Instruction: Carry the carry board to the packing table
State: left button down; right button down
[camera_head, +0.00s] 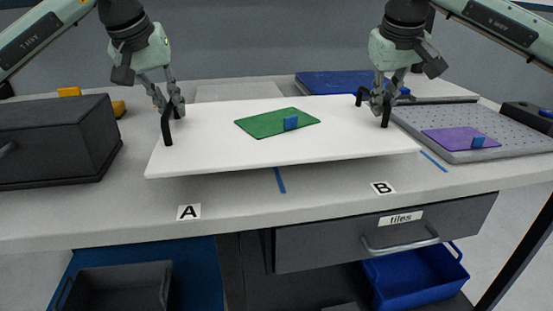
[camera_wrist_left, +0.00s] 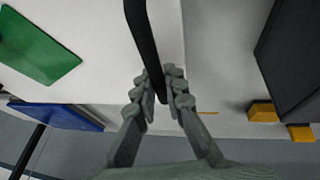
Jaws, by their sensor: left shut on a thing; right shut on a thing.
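The white carry board (camera_head: 210,150) is held above a light table (camera_head: 240,200) in the head view, with a gap and shadow under its front edge. A green tile (camera_head: 262,124) with a blue tab (camera_head: 291,123) lies on it. My left gripper (camera_head: 172,106) is shut on the black handle (camera_head: 166,128) at the board's left end; the handle also shows between the fingers in the left wrist view (camera_wrist_left: 146,45). My right gripper (camera_head: 382,100) is shut on the black handle (camera_head: 386,115) at the right end. Which table is the packing table, I cannot tell.
A dark box (camera_head: 55,140) stands left of the board. A grey perforated tray (camera_head: 500,150) with a purple tile (camera_head: 455,138) lies to the right. A blue mat (camera_head: 345,82) is behind. Labels A (camera_head: 188,212) and B (camera_head: 382,188) mark the table's front strip.

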aim_at(175, 126)
pick_arm(q)
jog(key=shift+r, duration=0.15)
pick_arm(e)
jog(key=shift+d+r, duration=0.1)
jog(key=shift+r, duration=0.1)
jog(key=shift+f, duration=0.15)
